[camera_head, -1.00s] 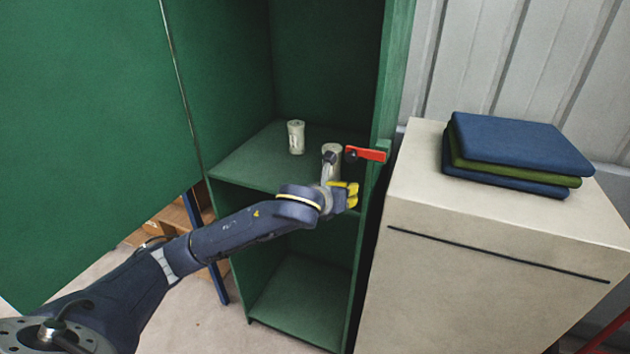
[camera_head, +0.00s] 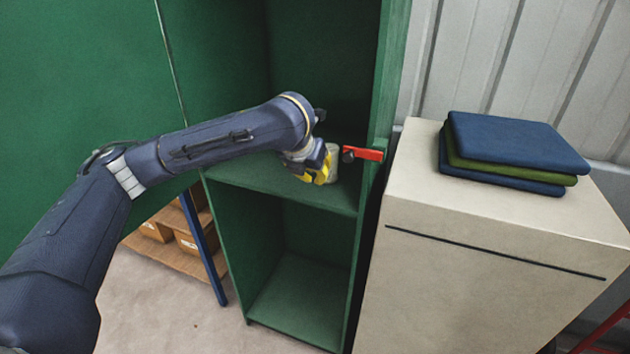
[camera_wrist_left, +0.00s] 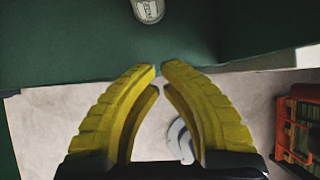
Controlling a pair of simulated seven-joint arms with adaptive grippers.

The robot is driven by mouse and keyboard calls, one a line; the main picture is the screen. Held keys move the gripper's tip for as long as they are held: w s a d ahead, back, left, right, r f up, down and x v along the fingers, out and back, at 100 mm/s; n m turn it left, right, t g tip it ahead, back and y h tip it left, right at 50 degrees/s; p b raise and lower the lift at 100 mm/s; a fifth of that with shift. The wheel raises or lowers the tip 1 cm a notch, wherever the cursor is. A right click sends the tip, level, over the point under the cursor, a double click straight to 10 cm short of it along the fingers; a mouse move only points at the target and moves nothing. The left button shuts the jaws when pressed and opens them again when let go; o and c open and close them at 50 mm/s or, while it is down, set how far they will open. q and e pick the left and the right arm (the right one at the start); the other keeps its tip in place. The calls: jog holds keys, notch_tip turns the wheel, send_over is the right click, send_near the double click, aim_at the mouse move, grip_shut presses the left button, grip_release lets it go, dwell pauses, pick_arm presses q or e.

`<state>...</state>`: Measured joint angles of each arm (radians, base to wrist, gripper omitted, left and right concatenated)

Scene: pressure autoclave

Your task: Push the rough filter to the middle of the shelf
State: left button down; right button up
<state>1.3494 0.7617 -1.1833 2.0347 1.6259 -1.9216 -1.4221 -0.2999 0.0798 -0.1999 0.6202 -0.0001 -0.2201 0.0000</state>
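Two pale cylinders stood on the green shelf (camera_head: 270,177) earlier; the frames do not settle which is the rough filter. One pale cylinder (camera_head: 334,158) now shows just right of my left gripper (camera_head: 320,174), partly covered by it; touching or apart cannot be told. The other is hidden behind my left arm in the head view. In the left wrist view, a labelled pale cylinder (camera_wrist_left: 149,10) stands beyond the gripper (camera_wrist_left: 159,68), apart from its tips. The yellow fingers are nearly together with nothing between them, at the shelf's front edge. My right gripper is not in view.
A red handle (camera_head: 363,153) sticks out at the cabinet's right side wall. A beige cabinet (camera_head: 480,225) with folded blue and green cloths (camera_head: 515,150) stands to the right. The green door (camera_head: 75,90) is at the left. The lower compartment (camera_head: 300,295) is empty.

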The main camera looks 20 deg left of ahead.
aim_at(324, 185)
pick_arm(q)
jog(key=x, duration=0.5)
jog(key=a+x, duration=0.1)
jog(key=x, duration=0.2)
jog(key=shift+s+a+f, duration=0.1)
jog(key=shift+s+f, duration=0.1)
jog(key=shift+f, duration=0.15)
jog(key=shift+w+f, duration=0.2)
jog(key=shift+w, duration=2)
jog(key=shift+w, duration=0.1)
